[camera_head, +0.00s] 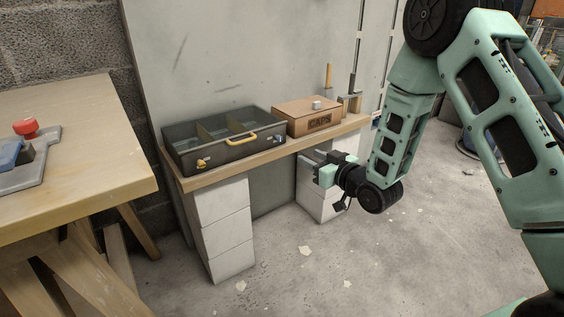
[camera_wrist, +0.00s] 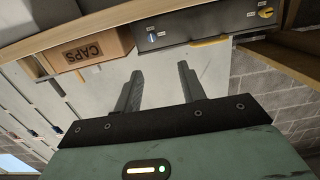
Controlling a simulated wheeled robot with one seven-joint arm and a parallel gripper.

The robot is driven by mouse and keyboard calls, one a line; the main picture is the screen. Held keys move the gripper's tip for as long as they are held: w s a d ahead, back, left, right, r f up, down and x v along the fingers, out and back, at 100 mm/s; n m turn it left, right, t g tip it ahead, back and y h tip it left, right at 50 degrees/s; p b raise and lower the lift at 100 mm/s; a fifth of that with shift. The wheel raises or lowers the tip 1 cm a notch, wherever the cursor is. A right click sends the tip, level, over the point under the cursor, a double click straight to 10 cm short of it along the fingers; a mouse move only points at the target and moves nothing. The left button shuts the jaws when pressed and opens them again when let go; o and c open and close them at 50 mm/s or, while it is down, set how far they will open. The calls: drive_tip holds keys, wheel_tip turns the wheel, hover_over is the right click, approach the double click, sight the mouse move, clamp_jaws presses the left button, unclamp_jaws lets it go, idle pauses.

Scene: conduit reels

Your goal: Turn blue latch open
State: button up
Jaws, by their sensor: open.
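A dark case (camera_head: 225,155) with inner dividers sits on a wooden shelf. The blue latch (camera_head: 277,140) is small and on the right part of the case's front face; it also shows in the wrist view (camera_wrist: 153,38). A yellow latch (camera_head: 203,162) is on the left part of that face, and a yellow handle (camera_head: 241,139) is between them. My gripper (camera_head: 313,158) is open and empty, below and right of the blue latch and apart from it. In the wrist view its fingers (camera_wrist: 160,71) point toward the shelf and case. The latch's exact angle is too small to tell.
A cardboard CAPS box (camera_head: 314,123) stands right of the case on the shelf (camera_head: 232,163). White block pillars (camera_head: 222,227) hold the shelf up. A wooden workbench (camera_head: 85,170) with a red-knobbed device is at left. The floor in front is mostly clear.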

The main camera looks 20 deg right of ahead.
wheel_tip(320, 180, down, 2)
drive_tip(key=d, duration=0.2)
drive_tip(key=t+b, duration=0.1)
drive_tip(key=b, duration=0.4)
approach(280, 139)
drive_tip(key=x, duration=0.9)
drive_tip(key=shift+w, duration=0.1)
clamp_jaws()
